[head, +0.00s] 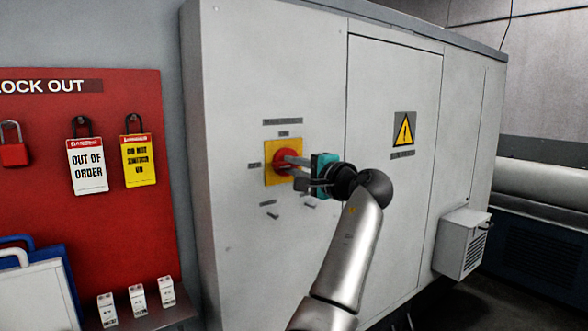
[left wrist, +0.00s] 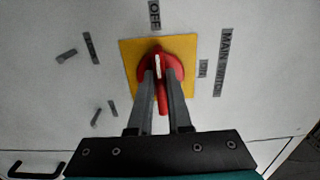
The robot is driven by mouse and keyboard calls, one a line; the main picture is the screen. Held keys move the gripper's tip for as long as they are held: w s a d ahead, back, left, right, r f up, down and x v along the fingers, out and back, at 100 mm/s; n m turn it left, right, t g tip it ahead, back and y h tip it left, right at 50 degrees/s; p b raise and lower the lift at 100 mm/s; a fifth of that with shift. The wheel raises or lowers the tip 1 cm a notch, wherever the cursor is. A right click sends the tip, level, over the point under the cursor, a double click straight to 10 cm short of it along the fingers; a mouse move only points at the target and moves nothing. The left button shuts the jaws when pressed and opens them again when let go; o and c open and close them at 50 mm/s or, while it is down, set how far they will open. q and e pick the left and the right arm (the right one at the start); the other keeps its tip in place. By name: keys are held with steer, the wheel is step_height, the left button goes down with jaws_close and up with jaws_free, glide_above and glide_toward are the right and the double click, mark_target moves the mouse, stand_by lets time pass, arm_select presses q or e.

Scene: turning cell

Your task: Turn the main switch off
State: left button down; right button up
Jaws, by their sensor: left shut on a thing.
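The main switch is a red rotary knob (head: 280,156) on a yellow square plate (head: 270,176), on the front of the grey cabinet. It also shows in the left wrist view (left wrist: 162,100), where its white mark points up toward the OFF label (left wrist: 154,14). The ON label (left wrist: 203,68) is to the right of the plate there, beside the MAIN SWITCH label (left wrist: 222,62). My left gripper (head: 288,166) is shut on the knob's handle, one finger on each side. The fingers hide part of the knob. My right gripper is not in view.
A red lockout board (head: 110,220) with a padlock (head: 15,147) and tags (head: 87,165) hangs at the left. The cabinet door (head: 390,200) bears a yellow warning sign (head: 404,128). A small vented box (head: 463,244) juts out at the right.

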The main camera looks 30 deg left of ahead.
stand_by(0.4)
arm_select(q)
steer(key=c, duration=0.8)
jaws_free()
steer(key=shift+c, duration=0.2)
steer(key=b+v, duration=0.2)
steer(key=v, duration=1.3)
steer(key=shift+s+d, duration=0.1)
